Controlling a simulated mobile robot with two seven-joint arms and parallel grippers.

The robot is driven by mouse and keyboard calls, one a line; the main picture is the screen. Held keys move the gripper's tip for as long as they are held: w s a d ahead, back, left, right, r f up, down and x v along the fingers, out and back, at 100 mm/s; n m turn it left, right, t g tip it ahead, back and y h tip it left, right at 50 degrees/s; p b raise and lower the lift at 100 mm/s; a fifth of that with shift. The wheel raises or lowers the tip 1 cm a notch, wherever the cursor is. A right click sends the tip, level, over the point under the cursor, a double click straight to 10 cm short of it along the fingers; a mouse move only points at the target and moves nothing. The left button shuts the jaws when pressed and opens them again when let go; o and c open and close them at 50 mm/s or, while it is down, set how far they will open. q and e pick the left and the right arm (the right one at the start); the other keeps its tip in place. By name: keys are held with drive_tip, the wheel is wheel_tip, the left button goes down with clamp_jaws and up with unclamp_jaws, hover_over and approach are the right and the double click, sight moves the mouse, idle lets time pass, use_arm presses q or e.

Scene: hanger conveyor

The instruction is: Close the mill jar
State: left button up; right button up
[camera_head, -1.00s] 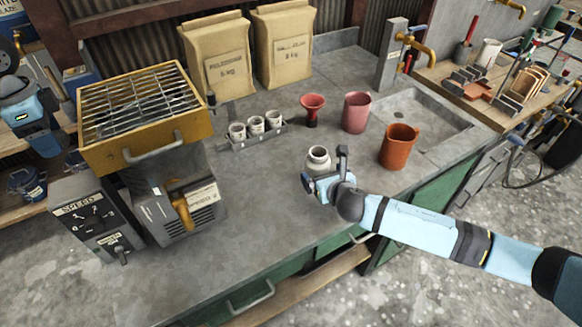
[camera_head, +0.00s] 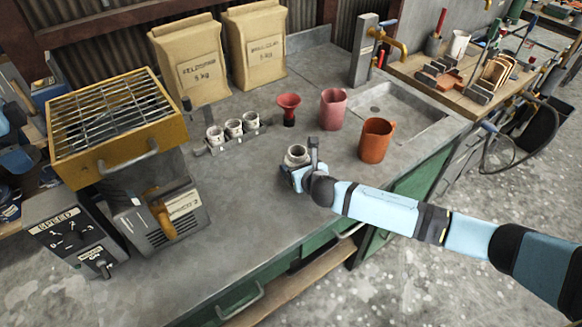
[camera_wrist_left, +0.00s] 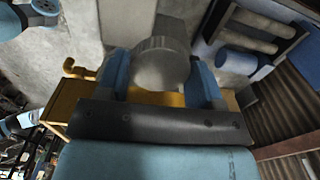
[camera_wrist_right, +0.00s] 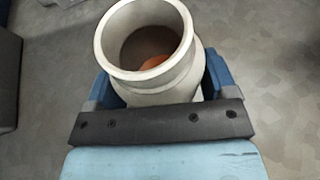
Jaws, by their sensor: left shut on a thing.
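The mill jar (camera_head: 297,156) is a pale, wide-necked pot standing open on the grey counter. In the right wrist view the jar (camera_wrist_right: 150,50) shows its open mouth, with a brown inside and something orange in it. My right gripper (camera_head: 300,178) is at the jar's near side, its fingers closed on both sides of the body. In the left wrist view my left gripper (camera_wrist_left: 160,85) is shut on a grey round piece (camera_wrist_left: 160,62) that looks like the lid. In the head view only a blue bit of my left side may show at the left edge.
The mill machine (camera_head: 160,210) with a yellow grate tray (camera_head: 115,115) and a speed panel (camera_head: 75,240) stands left.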

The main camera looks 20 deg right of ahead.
drive_tip(key=shift+c, duration=1.3)
drive_tip(key=shift+r, duration=0.15)
use_arm(q)
drive_tip(key=shift+r+p, duration=0.5)
use_arm(e)
wheel_tip(320, 180, up, 20)
